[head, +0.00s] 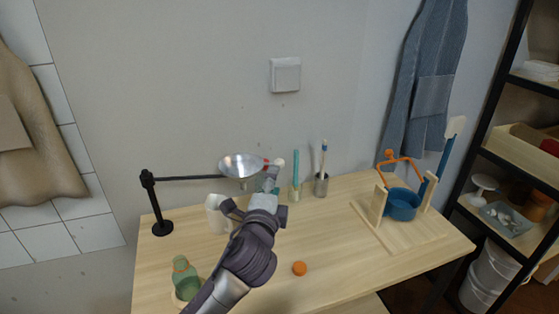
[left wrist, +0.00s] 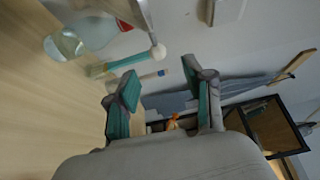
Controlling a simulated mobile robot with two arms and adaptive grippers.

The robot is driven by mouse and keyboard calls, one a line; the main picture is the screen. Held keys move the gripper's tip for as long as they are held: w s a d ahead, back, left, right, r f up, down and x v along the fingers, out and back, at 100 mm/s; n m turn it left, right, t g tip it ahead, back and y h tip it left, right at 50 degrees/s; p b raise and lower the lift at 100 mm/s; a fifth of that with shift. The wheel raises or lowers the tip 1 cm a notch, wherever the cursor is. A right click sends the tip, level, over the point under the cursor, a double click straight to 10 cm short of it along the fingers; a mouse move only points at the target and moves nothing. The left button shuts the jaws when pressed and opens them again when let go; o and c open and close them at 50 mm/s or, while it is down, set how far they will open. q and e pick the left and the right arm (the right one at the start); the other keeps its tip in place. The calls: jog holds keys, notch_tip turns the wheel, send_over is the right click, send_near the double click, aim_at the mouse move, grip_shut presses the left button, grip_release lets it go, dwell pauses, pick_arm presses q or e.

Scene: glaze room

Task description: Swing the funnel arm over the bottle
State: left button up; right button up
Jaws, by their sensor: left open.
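The funnel (head: 240,163) is a shiny metal bowl on a thin black arm (head: 190,177) that reaches right from a black post (head: 155,205). A clear bottle with pale green contents (left wrist: 65,45) stands near the knob, partly hidden by the gripper in the head view. My right gripper is not in view.
A green bottle-like vessel (head: 184,275) is at the front left and a white container (head: 216,212) beside my gripper. Brushes in a cup (head: 321,185), an orange ball (head: 299,268) and a blue pot (head: 402,204) in a wooden frame stand to the right. The front right is clear.

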aim_at(279, 163)
pick_arm(q)
jog(key=w, duration=0.2)
jog(key=w+d, duration=0.1)
jog(key=w, duration=0.5)
jog(key=shift+d+f+p, duration=0.1)
jog(key=shift+d+p, duration=0.1)
jog(key=shift+p, duration=0.1)
jog(key=shift+w, duration=0.35)
jog(key=shift+w+d+f, duration=0.1)
jog(key=shift+w, duration=0.15)
jog(key=shift+c, duration=0.5)
jog(key=c, duration=0.8)
grip_shut()
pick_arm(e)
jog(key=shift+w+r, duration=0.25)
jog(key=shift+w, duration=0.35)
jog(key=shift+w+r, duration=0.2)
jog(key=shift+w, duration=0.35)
